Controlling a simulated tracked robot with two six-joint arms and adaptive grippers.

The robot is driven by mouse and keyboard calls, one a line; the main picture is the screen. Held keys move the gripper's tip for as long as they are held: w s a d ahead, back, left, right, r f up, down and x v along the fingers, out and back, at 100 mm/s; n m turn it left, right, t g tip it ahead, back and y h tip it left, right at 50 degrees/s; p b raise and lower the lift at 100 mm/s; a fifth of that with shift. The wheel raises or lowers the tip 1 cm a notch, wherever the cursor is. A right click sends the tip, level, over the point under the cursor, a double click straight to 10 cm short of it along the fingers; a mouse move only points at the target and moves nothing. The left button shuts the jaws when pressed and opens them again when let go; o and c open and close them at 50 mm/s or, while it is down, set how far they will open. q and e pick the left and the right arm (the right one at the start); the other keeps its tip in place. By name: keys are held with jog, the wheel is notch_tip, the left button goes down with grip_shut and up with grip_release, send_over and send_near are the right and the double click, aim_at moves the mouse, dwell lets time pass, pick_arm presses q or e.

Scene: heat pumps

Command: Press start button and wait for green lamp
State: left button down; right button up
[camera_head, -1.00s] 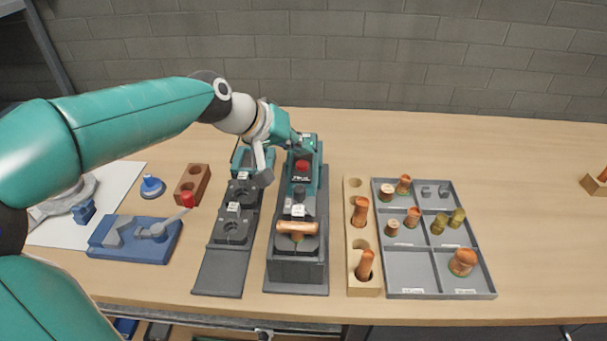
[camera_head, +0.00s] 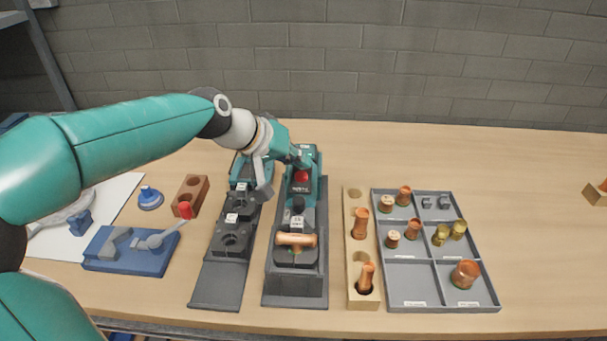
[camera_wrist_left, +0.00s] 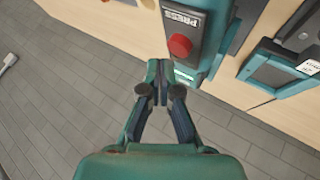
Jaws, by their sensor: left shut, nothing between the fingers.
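A teal press station (camera_head: 304,158) stands on a dark base, with a red start button (camera_head: 301,176) on its top. In the left wrist view the button (camera_wrist_left: 180,46) is on a dark panel labelled PRESS (camera_wrist_left: 182,19). A small pale green strip (camera_wrist_left: 184,76) shows beside it; I cannot tell whether it is a lit lamp. My left gripper (camera_head: 298,160) is shut and empty, at the station's back end, apart from the button in the wrist view (camera_wrist_left: 158,76). A copper piece (camera_head: 296,239) lies across the station's front fixture. My right gripper is out of view.
A second dark fixture station (camera_head: 218,285) stands to the left. A wooden holder (camera_head: 354,299) and a grey tray (camera_head: 411,293) with copper and brass fittings stand right. A blue device (camera_head: 130,258) with a red-tipped lever is far left. The table's right side is mostly clear.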

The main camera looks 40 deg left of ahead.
aim_at(298, 176)
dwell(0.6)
pick_arm(q)
jog(key=shift+s+f+b, duration=0.1)
jog(key=shift+f+b, duration=0.25)
jog(key=shift+b, duration=0.1)
jog(key=shift+f+b, duration=0.45)
dwell(0.5)
dwell(0.3)
jog(key=shift+r+p, duration=0.7)
jog(key=shift+r, duration=0.15)
jog(key=shift+r, duration=0.1)
notch_tip(298, 176, up, 5)
jog(key=p, duration=0.4)
dwell(0.4)
